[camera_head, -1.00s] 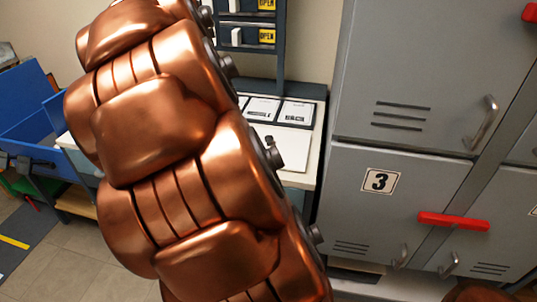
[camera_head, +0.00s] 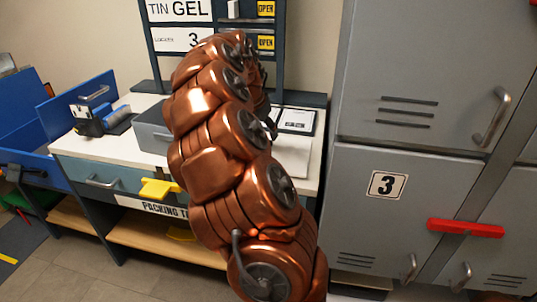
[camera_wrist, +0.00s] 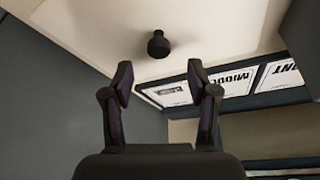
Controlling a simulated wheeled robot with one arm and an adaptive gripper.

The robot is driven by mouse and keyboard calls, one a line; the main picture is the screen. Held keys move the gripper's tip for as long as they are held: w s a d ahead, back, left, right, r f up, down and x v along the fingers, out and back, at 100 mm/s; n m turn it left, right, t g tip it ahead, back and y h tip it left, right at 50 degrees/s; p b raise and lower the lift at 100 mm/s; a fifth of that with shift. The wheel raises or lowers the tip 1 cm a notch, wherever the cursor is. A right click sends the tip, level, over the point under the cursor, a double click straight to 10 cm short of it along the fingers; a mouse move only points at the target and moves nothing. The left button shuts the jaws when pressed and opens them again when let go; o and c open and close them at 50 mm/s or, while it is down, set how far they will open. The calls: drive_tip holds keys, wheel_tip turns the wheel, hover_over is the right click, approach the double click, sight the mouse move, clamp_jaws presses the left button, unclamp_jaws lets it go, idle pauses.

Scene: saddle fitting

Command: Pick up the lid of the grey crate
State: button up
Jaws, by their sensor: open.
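A grey crate (camera_head: 152,130) stands on the white bench top in the head view, its right part hidden behind my arm. In the wrist view a black knob (camera_wrist: 158,44) stands on a pale flat surface, beyond my fingertips. I cannot tell for sure whether that surface is the lid. My gripper (camera_wrist: 160,73) is open and empty, its two fingers apart, with the knob roughly in line with the gap between them. My arm hides the gripper in the head view.
Printed cards (camera_wrist: 235,82) lie beside the pale surface. The bench (camera_head: 90,150) has a yellow drawer part (camera_head: 160,188) and a blue-and-black device (camera_head: 100,118) at left. Grey lockers (camera_head: 400,180) with a red bar (camera_head: 465,228) stand close on the right.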

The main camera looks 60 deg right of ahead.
drive_tip(key=shift+x, duration=3)
drive_tip(key=shift+c, duration=0.3)
drive_tip(key=shift+a, duration=0.1)
clamp_jaws()
